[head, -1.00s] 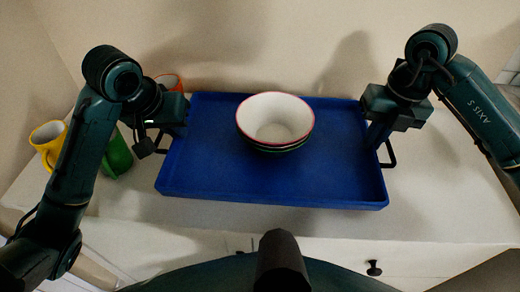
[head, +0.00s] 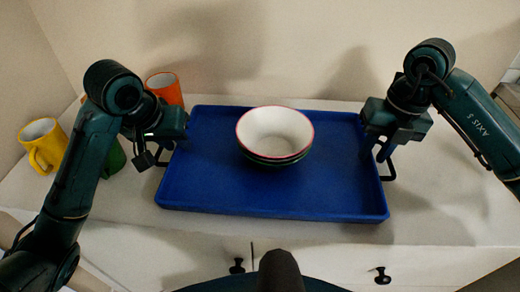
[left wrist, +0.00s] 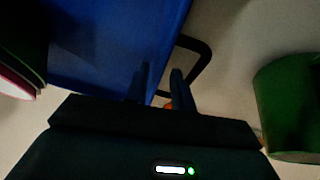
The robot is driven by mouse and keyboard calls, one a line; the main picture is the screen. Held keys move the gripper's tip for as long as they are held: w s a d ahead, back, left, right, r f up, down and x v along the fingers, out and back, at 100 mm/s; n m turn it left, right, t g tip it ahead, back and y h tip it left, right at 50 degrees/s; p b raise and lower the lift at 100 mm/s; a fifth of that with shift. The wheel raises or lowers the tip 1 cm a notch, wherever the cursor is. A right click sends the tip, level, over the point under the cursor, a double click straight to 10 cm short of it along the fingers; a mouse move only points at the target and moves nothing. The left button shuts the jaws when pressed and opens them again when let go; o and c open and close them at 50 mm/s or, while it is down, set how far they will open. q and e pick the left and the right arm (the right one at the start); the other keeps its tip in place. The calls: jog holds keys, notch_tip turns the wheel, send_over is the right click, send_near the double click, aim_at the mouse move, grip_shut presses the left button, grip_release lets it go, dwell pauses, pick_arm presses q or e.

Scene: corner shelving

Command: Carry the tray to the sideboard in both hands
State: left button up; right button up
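The blue tray (head: 215,190) lies over the white sideboard top (head: 440,215), with a black handle at each short end. A stack of bowls (head: 274,130), the top one white inside with a red rim, sits on it. My left gripper (head: 150,148) is at the left handle. In the left wrist view its two fingers (left wrist: 160,85) are apart, and the black handle (left wrist: 203,55) shows by their tips. My right gripper (head: 378,150) is above the right handle (head: 389,171), its fingers seemingly apart. Part of the left handle is hidden in the head view.
A yellow mug (head: 42,145), an orange mug (head: 165,88) and a green mug (head: 113,160) stand left of the tray, close around my left arm. The green mug also shows in the left wrist view (left wrist: 290,105). A wall runs behind. The right top is clear.

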pick_arm(q)
jog(key=shift+o, duration=0.2)
jog(key=shift+d, duration=0.1)
pick_arm(e)
jog(key=shift+o, duration=0.2)
pick_arm(q)
jog(key=shift+s+r, duration=0.15)
jog(key=shift+r, duration=0.35)
pick_arm(e)
jog(key=shift+r, duration=0.1)
pick_arm(q)
jog(key=v, duration=1.1)
pick_arm(e)
notch_tip(320, 180, up, 12)
jog(key=d, duration=0.1)
jog(key=shift+d, duration=0.2)
pick_arm(q)
jog(key=shift+s, duration=0.1)
